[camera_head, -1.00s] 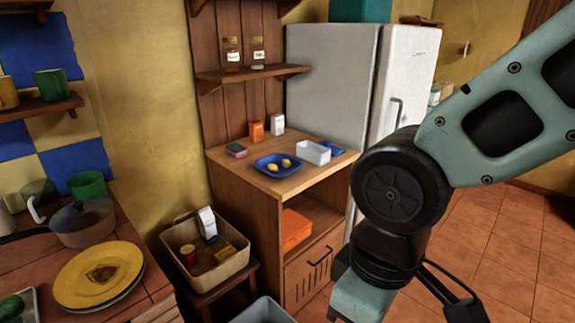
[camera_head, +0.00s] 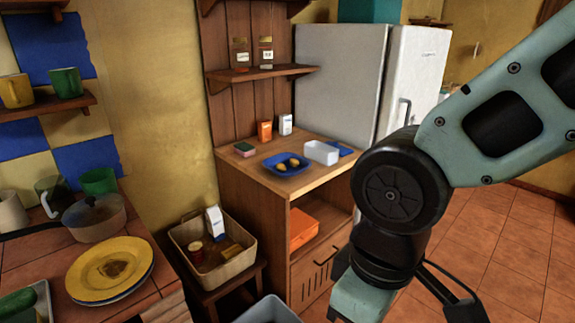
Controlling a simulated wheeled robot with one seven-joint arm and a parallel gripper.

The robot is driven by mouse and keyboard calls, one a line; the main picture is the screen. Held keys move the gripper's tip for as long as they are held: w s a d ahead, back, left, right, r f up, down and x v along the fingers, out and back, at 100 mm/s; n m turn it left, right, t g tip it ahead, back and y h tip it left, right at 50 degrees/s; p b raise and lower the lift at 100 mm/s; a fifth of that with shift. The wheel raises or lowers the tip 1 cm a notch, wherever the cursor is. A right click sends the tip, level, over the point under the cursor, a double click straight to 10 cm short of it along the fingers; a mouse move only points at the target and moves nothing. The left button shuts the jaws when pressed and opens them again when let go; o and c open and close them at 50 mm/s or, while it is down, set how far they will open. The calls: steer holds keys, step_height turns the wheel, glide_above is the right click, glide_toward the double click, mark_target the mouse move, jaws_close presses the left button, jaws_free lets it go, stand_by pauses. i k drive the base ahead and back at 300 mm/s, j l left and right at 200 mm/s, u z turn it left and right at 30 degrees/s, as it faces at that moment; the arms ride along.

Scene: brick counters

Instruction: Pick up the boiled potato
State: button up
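Two small yellowish, potato-like lumps lie on a blue plate (camera_head: 272,168) on the wooden counter. One is at the left (camera_head: 281,167) and the other at the right (camera_head: 294,162). They are too small to tell whether they are boiled potatoes. My arm hangs at the right side of the view, well in front of the counter and apart from the plate.
A white tub (camera_head: 321,152) stands right of the plate, and a sponge (camera_head: 244,149) lies left. Orange (camera_head: 264,131) and white (camera_head: 285,124) boxes stand behind. A basket (camera_head: 232,277) sits on a low stool at the left. Tiled floor (camera_head: 500,250) is open at the right.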

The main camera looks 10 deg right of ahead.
mark_target(293, 163)
steer(key=i+l+u, duration=0.1)
steer(key=u, duration=0.3)
steer(key=i+l+u, duration=0.1)
steer(key=u, duration=0.3)
steer(key=l+u, duration=0.15)
steer(key=u, duration=0.25)
steer(key=i+l+u, duration=0.25)
steer(key=l, duration=0.45)
steer(key=l+u, duration=0.2)
steer(key=l, duration=0.5)
steer(key=i+l+u, duration=0.1)
steer(key=l+u, duration=0.15)
steer(key=l, duration=1.2)
steer(key=i, duration=0.05)
